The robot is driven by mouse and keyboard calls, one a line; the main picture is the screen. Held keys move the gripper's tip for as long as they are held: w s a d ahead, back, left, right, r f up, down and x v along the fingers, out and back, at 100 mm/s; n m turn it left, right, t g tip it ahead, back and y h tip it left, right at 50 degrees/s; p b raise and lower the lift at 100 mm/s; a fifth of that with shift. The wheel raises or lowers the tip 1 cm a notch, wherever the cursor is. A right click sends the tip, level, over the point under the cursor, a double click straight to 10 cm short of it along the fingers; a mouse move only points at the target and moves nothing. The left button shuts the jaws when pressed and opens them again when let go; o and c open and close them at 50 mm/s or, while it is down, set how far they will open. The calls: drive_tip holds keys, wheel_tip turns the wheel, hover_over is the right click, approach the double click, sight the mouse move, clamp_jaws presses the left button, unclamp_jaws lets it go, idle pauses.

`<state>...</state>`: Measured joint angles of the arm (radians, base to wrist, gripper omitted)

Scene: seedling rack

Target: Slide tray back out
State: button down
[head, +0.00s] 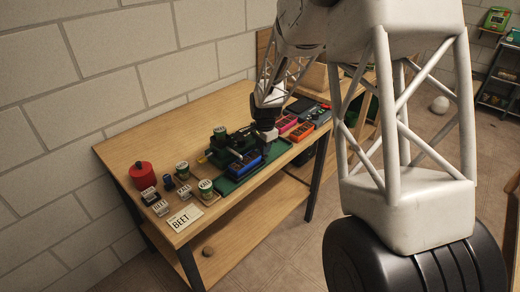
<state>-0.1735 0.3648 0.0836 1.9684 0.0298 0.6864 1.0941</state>
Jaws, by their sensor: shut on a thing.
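A blue tray (246,165) with dark contents lies on a larger green tray or mat (229,187) on the wooden table. My gripper (237,154) is small and dark in the head view, low over the green tray at the back left edge of the blue tray. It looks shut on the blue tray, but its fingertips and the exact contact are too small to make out. A pink tray (287,122) and an orange tray (302,131) lie to the right of my gripper, partly overlapped by other items.
On the table's left part stand a red canister (143,176), several small labelled pots and a BEET card (184,218). A green-topped jar (220,133) stands close behind my gripper. The block wall is behind the table. A lower shelf (240,225) lies beneath.

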drive_tip(key=w+d, duration=0.8)
drive_tip(key=shift+w, duration=0.1)
drive_tip(key=shift+d, duration=0.1)
drive_tip(key=c, duration=1)
unclamp_jaws()
drive_tip(key=shift+r, duration=0.1)
drive_tip(key=shift+r, duration=3.85)
drive_tip(key=shift+s+d, duration=0.1)
drive_tip(key=shift+s, duration=0.1)
